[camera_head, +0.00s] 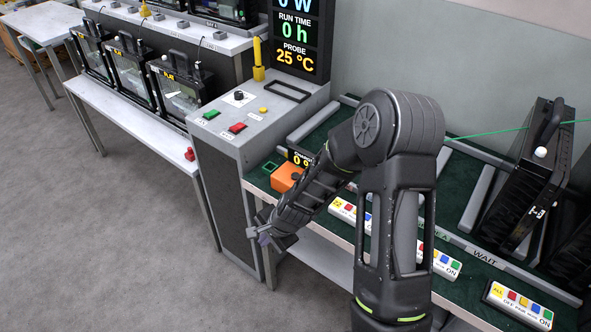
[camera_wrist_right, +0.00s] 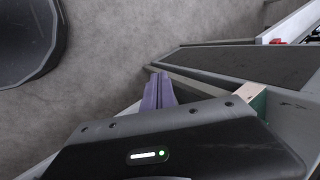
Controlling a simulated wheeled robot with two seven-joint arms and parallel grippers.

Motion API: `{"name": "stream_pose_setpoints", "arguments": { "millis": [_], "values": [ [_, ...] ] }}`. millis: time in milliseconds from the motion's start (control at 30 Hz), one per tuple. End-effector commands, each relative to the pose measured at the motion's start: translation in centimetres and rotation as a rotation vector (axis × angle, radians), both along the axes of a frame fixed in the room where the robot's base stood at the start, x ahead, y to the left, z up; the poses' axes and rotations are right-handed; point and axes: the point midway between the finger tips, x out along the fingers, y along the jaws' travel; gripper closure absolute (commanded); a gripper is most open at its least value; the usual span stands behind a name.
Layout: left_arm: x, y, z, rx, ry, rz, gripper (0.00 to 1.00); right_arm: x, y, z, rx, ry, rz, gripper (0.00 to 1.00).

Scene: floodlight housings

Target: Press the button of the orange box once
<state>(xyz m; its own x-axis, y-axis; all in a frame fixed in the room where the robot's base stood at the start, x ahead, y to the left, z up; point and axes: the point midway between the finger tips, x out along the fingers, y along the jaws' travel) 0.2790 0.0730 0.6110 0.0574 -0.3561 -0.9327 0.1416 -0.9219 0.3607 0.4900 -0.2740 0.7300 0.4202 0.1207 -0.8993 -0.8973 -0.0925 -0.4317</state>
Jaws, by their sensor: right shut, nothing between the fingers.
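The orange box (camera_head: 284,178) sits on the dark green bench top, near the front left edge, just beside the grey control cabinet. My right forearm passes in front of it and hides its right part; I cannot make out its button. My right gripper (camera_head: 263,236) is shut and empty, out past the bench's front edge, in front of and lower in the picture than the box. In the right wrist view its two purple-grey fingers (camera_wrist_right: 158,91) lie together, pointing toward the floor and the cabinet side; the box does not show there. My left gripper is in neither view.
The grey control cabinet (camera_head: 230,190) has green and red buttons on top. White button strips (camera_head: 515,304) lie along the bench front. A black floodlight housing (camera_head: 520,180) stands at the right. A small display behind the box is partly hidden by my arm. Open floor lies at the left.

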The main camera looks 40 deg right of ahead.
Motion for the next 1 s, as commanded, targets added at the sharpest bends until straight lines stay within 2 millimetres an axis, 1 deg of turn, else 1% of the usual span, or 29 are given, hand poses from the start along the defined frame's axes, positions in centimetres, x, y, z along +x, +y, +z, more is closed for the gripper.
{"name": "stream_pose_setpoints", "arguments": {
  "millis": [33, 67, 100, 167, 200, 300, 400, 433, 500, 600, 1000],
  "values": [
    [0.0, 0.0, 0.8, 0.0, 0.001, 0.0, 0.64, 1.6, -2.4, 3.1, 0.031, -0.034, -0.115, 1.0],
    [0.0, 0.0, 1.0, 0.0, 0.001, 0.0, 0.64, 2.3, -3.6, 4.7, 0.057, -0.052, -0.185, 1.0],
    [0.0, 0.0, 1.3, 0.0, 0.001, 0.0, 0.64, 3.2, -5.3, 6.8, 0.091, -0.078, -0.275, 1.0],
    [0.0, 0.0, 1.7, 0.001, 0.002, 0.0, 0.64, 4.3, -7.6, 9.9, 0.149, -0.116, -0.4, 1.0],
    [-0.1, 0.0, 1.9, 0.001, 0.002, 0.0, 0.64, 4.9, -9.0, 11.9, 0.187, -0.142, -0.474, 1.0],
    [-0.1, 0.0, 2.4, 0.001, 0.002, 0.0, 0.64, 5.9, -12.0, 16.4, 0.276, -0.204, -0.625, 1.0],
    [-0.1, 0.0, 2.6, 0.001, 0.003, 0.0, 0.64, 6.4, -14.0, 19.7, 0.347, -0.249, -0.728, 1.0],
    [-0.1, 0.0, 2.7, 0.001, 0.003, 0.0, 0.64, 6.5, -14.5, 20.5, 0.363, -0.261, -0.748, 1.0],
    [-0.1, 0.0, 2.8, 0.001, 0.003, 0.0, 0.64, 6.6, -15.2, 21.7, 0.393, -0.279, -0.785, 1.0],
    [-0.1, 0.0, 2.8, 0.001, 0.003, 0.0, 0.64, 6.7, -15.7, 22.6, 0.415, -0.292, -0.811, 1.0],
    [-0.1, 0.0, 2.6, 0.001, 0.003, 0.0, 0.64, 6.7, -15.8, 22.5, 0.416, -0.293, -0.813, 1.0]
  ]
}}
